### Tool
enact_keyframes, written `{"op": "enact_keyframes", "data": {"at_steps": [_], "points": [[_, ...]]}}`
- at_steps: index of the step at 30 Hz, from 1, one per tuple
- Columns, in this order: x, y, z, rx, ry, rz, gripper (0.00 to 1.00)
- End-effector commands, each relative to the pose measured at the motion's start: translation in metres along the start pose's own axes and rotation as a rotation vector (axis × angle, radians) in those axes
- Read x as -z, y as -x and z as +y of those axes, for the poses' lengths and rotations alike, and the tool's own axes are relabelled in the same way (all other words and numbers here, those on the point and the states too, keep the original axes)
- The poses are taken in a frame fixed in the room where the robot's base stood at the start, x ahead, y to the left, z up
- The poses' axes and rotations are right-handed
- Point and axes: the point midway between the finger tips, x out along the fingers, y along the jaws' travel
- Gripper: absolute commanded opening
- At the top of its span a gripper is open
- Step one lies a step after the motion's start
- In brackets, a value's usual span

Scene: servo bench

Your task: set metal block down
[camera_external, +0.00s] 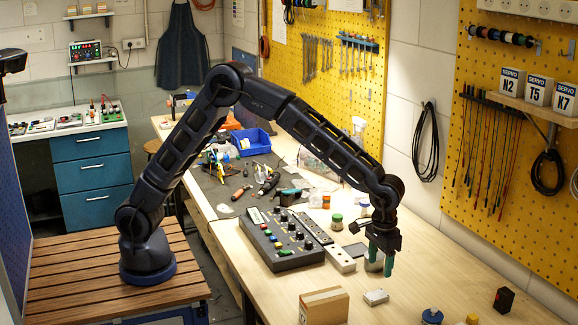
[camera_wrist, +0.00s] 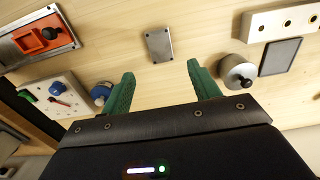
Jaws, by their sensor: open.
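The metal block is a small flat grey piece (camera_wrist: 159,45) lying on the wooden bench top, just beyond my fingertips and roughly centred between them in the wrist view. In the external view a small pale grey piece (camera_external: 376,296) in front of my gripper looks like the same block. My gripper (camera_wrist: 158,76) has its green fingers spread wide with nothing between them. In the external view my gripper (camera_external: 380,264) points down, low over the bench.
A silver cylinder with a black knob (camera_wrist: 237,74) stands close to the right finger. A blue knob (camera_wrist: 100,92) is near the left one. An orange part on a metal plate (camera_wrist: 38,40) lies farther left. A cardboard box (camera_external: 324,306) stands at the bench's front.

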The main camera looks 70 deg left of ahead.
Motion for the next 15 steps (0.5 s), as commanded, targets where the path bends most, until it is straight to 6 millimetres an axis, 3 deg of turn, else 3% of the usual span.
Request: {"op": "enact_keyframes", "data": {"at_steps": [8, 11, 15], "points": [[0.0, 0.023, -0.004, 0.0, 0.0, 0.003, 0.61], [0.0, 0.037, -0.019, -0.002, -0.001, 0.013, 0.61], [-0.002, 0.07, -0.061, -0.007, -0.003, 0.042, 0.61]]}}
